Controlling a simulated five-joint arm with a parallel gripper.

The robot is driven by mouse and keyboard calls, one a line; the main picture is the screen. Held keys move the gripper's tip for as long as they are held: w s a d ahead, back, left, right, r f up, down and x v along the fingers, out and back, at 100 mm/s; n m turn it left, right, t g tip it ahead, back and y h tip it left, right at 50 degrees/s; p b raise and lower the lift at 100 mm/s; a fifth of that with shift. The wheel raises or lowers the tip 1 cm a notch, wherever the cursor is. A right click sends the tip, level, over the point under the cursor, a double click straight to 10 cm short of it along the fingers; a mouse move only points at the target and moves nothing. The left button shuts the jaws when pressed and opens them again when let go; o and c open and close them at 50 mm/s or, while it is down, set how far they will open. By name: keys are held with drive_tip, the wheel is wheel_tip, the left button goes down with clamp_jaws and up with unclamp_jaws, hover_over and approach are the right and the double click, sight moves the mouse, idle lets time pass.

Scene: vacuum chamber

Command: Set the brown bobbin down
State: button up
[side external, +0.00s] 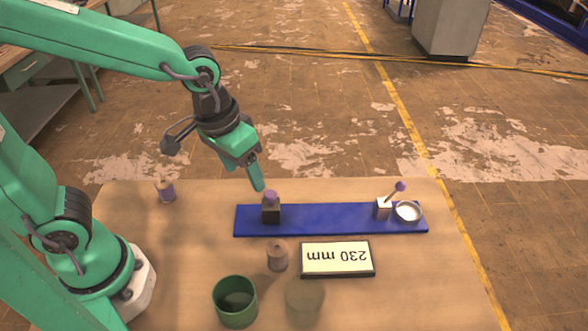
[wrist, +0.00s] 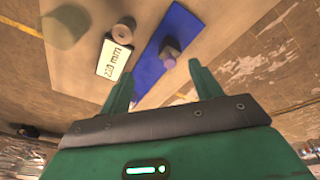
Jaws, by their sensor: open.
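The brown bobbin (side external: 277,256) stands upright on the tan table, in front of the blue strip and left of the number sign. It also shows in the wrist view (wrist: 124,29), beside the sign. My gripper (side external: 258,186) is open and empty. It hangs above and behind the bobbin, near the dark block with a purple knob (side external: 271,211) on the blue strip. In the wrist view my two fingers (wrist: 158,72) are spread apart, with the blue strip showing between them. Nothing touches the bobbin.
A "230 mm" sign (side external: 337,258), green cup (side external: 235,304) and see-through jar (side external: 304,302) stand in front. Another bobbin with purple winding (side external: 166,191) stands back left.

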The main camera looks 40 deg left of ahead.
drive_tip(key=g, duration=0.2)
hover_over(277, 247)
drive_tip(key=shift+y, duration=0.4)
wheel_tip(277, 247, down, 8)
drive_tip(key=shift+s+d+f, duration=0.1)
drive_tip(key=shift+d+f, duration=0.05)
drive_tip(key=shift+f, duration=3.9)
drive_tip(key=c, duration=1.1)
drive_tip(key=shift+r, duration=0.1)
drive_tip(key=shift+c, duration=0.2)
drive_tip(key=shift+r, duration=1.05)
wheel_tip(277, 247, up, 2)
drive_tip(key=shift+r, duration=0.1)
drive_tip(key=s+d+r, duration=0.1)
drive_tip(key=s+r, duration=0.1)
drive_tip(key=s, duration=0.1)
drive_tip(key=s+d+r, duration=0.2)
drive_tip(key=s, duration=0.2)
drive_tip(key=s+d+r, duration=0.1)
drive_tip(key=s+r, duration=0.1)
drive_tip(key=s, duration=0.1)
drive_tip(key=shift+s+d+r, duration=0.2)
drive_tip(key=shift+d+r, duration=0.05)
drive_tip(key=shift+d, duration=0.1)
